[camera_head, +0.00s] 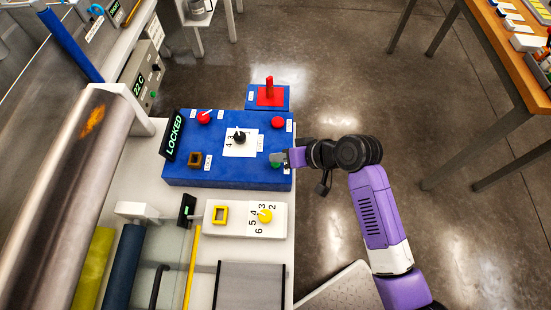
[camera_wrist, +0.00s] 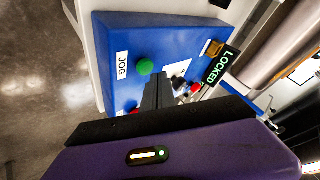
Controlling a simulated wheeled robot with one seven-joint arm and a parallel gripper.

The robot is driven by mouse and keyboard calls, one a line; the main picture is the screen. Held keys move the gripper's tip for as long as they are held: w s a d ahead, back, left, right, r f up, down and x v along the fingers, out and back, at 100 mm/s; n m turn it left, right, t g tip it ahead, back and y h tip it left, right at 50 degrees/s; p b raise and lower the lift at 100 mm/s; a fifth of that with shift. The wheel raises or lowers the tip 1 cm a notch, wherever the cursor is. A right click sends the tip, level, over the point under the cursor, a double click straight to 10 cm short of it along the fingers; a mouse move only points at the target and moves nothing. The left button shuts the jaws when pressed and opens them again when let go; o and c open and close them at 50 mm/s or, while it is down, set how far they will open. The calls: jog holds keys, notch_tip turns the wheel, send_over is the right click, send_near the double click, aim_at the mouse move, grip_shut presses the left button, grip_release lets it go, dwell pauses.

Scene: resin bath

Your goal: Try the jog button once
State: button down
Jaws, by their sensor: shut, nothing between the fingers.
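The green jog button (camera_head: 276,164) is at the right edge of the blue control panel (camera_head: 205,176) in the head view. In the wrist view the round green button (camera_wrist: 145,67) sits beside a white label reading JOG (camera_wrist: 122,65). My gripper (camera_head: 279,157) is shut and empty, reaching in from the right, with its tips over the button's edge. In the wrist view my fingertips (camera_wrist: 158,80) appear just beside the button. I cannot tell whether they touch it. A black display (camera_head: 174,134) on the panel reads LOCKED in green.
The panel also carries red knobs (camera_head: 278,122), a black dial (camera_head: 239,138) and a brown square piece (camera_head: 195,160). A red lever (camera_head: 269,88) stands on a blue block behind. A white box with a yellow dial (camera_head: 265,216) is nearer. Open floor lies right.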

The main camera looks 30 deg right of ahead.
aim_at(279, 164)
jog(key=shift+r, duration=0.2)
notch_tip(279, 164, up, 5)
jog(key=p, duration=0.5)
jog(key=shift+f, duration=0.1)
dwell(0.9)
